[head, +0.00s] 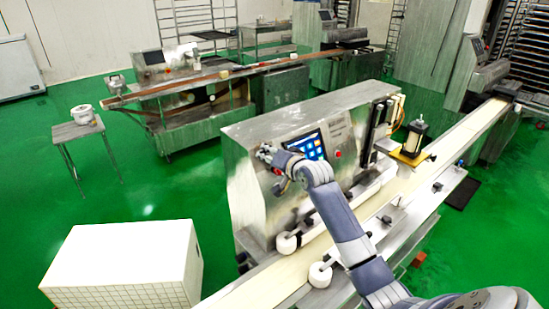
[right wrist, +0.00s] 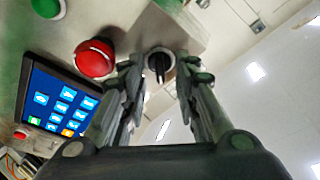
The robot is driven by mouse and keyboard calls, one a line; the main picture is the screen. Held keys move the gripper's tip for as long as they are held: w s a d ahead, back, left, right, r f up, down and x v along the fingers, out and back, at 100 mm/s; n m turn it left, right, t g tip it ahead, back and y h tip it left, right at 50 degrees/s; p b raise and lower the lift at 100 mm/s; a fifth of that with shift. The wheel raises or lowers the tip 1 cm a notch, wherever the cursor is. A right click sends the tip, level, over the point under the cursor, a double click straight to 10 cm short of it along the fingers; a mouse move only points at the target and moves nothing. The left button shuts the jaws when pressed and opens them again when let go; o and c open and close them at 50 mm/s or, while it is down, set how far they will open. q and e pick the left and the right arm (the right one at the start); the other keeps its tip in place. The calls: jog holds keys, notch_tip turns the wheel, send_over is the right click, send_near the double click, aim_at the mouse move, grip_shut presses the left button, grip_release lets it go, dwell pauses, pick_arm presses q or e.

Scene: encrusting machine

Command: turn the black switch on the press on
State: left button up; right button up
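The press (head: 250,190) is the steel machine in the middle of the head view. Its black switch (right wrist: 160,66), a dark knob on a pale round base, shows in the right wrist view. My right gripper (right wrist: 158,78) is open there, its two fingertips on either side of the switch with gaps visible. Whether the fingers reach the knob's depth I cannot tell. In the head view my right gripper (head: 267,154) is at the press's upper left front and hides the switch. My left gripper is not in view.
Beside the switch are a red button (right wrist: 95,58), a green button (right wrist: 47,8) and a lit touchscreen (right wrist: 60,98). A conveyor (head: 270,284) runs along the press's front. A white tiled block (head: 125,260) stands at the lower left.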

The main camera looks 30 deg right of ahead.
jog(key=v, duration=1.2)
jog(key=shift+w, duration=0.1)
